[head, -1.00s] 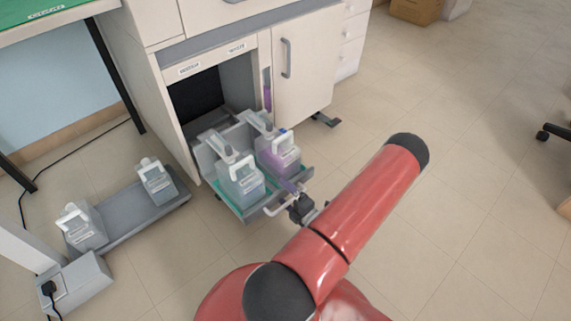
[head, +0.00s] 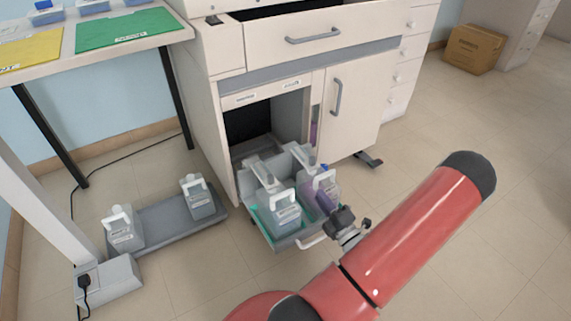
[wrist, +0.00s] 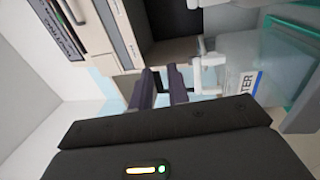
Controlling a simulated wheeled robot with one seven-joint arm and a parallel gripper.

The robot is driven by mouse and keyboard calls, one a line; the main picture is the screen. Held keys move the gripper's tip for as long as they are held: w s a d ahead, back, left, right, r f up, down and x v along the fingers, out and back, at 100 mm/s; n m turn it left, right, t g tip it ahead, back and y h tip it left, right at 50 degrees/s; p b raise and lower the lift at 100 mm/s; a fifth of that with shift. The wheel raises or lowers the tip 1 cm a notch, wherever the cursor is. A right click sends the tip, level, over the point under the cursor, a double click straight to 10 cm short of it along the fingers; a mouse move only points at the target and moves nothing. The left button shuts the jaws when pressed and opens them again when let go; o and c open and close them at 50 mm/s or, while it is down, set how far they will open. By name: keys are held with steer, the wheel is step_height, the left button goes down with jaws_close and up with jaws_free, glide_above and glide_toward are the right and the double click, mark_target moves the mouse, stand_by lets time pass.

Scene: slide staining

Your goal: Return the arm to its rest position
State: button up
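My red arm reaches in from the bottom of the head view. My gripper (head: 322,198) is in front of and over the pulled-out drawer, and its fingers overlap the purple-tinted can (head: 331,183) in the picture. In the wrist view, the two dark fingers (wrist: 161,86) stand apart with a gap and nothing visible held between them. A translucent can with a white label (wrist: 245,84) ending in "TER" is to their right. I cannot tell whether the gripper touches anything.
The grey drawer (head: 262,238) with cans (head: 281,211) sticks out of the cabinet (head: 350,105). An upper drawer (head: 315,38) is partly open. Two cans (head: 197,199) stand on a low grey platform (head: 160,223) at left. The floor to the right (head: 520,180) is clear.

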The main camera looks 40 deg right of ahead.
steer(key=w+a+r+n+g+y+p, duration=0.1)
steer(key=w+a+r+n+g+y, duration=0.1)
steer(key=a+r+n+g+y, duration=0.5)
steer(key=w+a+r+n+g+y, duration=0.2)
steer(key=w+a+n+g+y, duration=0.15)
steer(key=a+n, duration=0.85)
steer(key=w+a+r+n+g+y+p, duration=0.1)
steer(key=a+r+n+g+y, duration=0.4)
steer(key=n, duration=0.7)
steer(key=s+a+r+n+h, duration=0.3)
steer(key=r+n, duration=0.4)
steer(key=n, duration=0.6)
steer(key=s+a+r+n+t+h+p, duration=0.1)
steer(key=s+a+r+n+h, duration=0.3)
steer(key=r+n+h, duration=0.4)
steer(key=a+n, duration=0.1)
steer(key=n, duration=0.3)
steer(key=shift+a+r+n, duration=0.25)
steer(key=shift+a+n, duration=0.1)
steer(key=shift+n, duration=0.05)
